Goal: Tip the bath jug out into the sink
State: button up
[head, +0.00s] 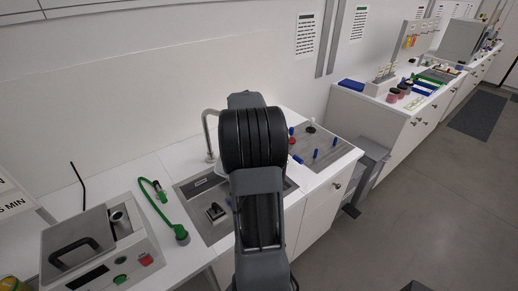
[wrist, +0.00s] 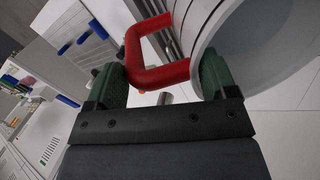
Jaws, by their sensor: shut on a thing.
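In the wrist view my gripper (wrist: 164,78) has its green-padded fingers closed on the red handle (wrist: 158,76) of the bath jug. The jug (wrist: 210,22) is a pale grey cylinder at the upper right, with its wide round rim facing partly toward the camera. The picture is strongly turned, so I cannot tell how far the jug is tilted. In the head view my arm covers the gripper and most or all of the jug. The grey metal sink (head: 188,193) lies under and around my arm, with its tap (head: 208,130) behind it.
A small dark fitting (head: 215,212) sits in the sink. Left of it are a green hose (head: 160,195) and a grey-lidded device (head: 88,248). Right of it is a grey board (head: 325,153) with blue pegs. Open floor (head: 420,190) lies to the right.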

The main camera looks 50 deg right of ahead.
jog(key=shift+w+a+r+g+h+b, duration=0.3)
jog(key=shift+w+a+r+h+b, duration=0.05)
jog(key=shift+a+h+b, duration=0.2)
jog(key=shift+w+a+r+g+h+b, duration=0.3)
jog(key=shift+w+a+r+h+b, duration=0.05)
jog(key=shift+a+h+b, duration=0.2)
jog(key=shift+w+a+f+g+h+b, duration=0.45)
jog(key=shift+w+a+g+h+b, duration=0.35)
jog(key=shift+a+h+b, duration=0.65)
jog(key=shift+w+a+f+g+h+b, duration=0.55)
jog(key=shift+w+a+h+b, duration=0.45)
jog(key=shift+a+b, duration=0.75)
jog(key=shift+w+a+f+g+h+b, duration=0.4)
jog(key=shift+w+a+g+h+b, duration=0.4)
jog(key=shift+a+h+b, duration=0.65)
jog(key=shift+w+a+g+h+b, duration=0.15)
jog(key=shift+w+a+g+h, duration=0.2)
jog(key=shift+a, duration=0.4)
jog(key=shift+w+a+g+h+b, duration=0.15)
jog(key=shift+w+a+h, duration=0.3)
jog(key=shift+a, duration=0.3)
jog(key=shift+w+a+g+h+b, duration=0.1)
jog(key=shift+w+a+g+h, duration=0.25)
jog(key=shift+a, duration=0.4)
jog(key=shift+w+a, duration=0.1)
jog(key=shift+c, duration=0.2)
